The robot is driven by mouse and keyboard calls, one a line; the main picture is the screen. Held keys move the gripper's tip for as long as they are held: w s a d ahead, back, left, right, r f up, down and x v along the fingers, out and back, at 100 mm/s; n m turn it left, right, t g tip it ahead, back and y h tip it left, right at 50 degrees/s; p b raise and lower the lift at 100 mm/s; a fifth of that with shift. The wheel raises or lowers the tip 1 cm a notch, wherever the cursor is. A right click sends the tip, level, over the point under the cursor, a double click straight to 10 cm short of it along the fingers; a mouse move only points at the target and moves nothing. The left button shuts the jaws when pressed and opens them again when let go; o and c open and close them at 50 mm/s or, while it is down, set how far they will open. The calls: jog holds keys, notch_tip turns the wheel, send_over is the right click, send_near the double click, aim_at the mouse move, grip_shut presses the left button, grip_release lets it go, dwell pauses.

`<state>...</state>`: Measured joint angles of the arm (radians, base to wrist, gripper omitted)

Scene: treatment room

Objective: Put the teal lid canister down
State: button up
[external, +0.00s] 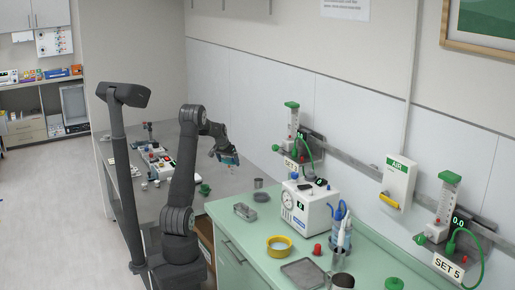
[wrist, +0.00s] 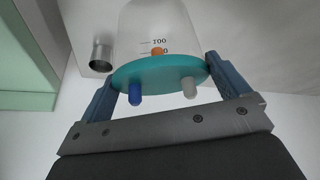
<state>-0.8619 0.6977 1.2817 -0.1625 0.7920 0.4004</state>
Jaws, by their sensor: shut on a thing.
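The teal lid canister (wrist: 160,72) is in my gripper in the wrist view. Its clear body with printed graduations points away from the camera. The teal lid faces me, with a blue port, a whitish port and an orange part. My gripper (wrist: 158,82) is shut on the lid, one blue finger on each side. In the external view my gripper (external: 226,153) is over the far grey worktop, near the back wall. The canister's clear body is hard to make out there, so I cannot tell its height above the surface.
A metal cup (wrist: 102,54) is left of the canister in the wrist view. A dark green object (external: 204,189) is on the grey worktop (external: 222,181), with several small items to the left. The mint-green counter (external: 235,222) in front holds a white device (external: 306,208) and a yellow-rimmed dish (external: 279,244).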

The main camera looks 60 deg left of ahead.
aim_at(228, 166)
jog(key=shift+f, duration=1.8)
jog(key=o, duration=1.1)
jog(key=v, duration=1.2)
jog(key=shift+w, duration=0.1)
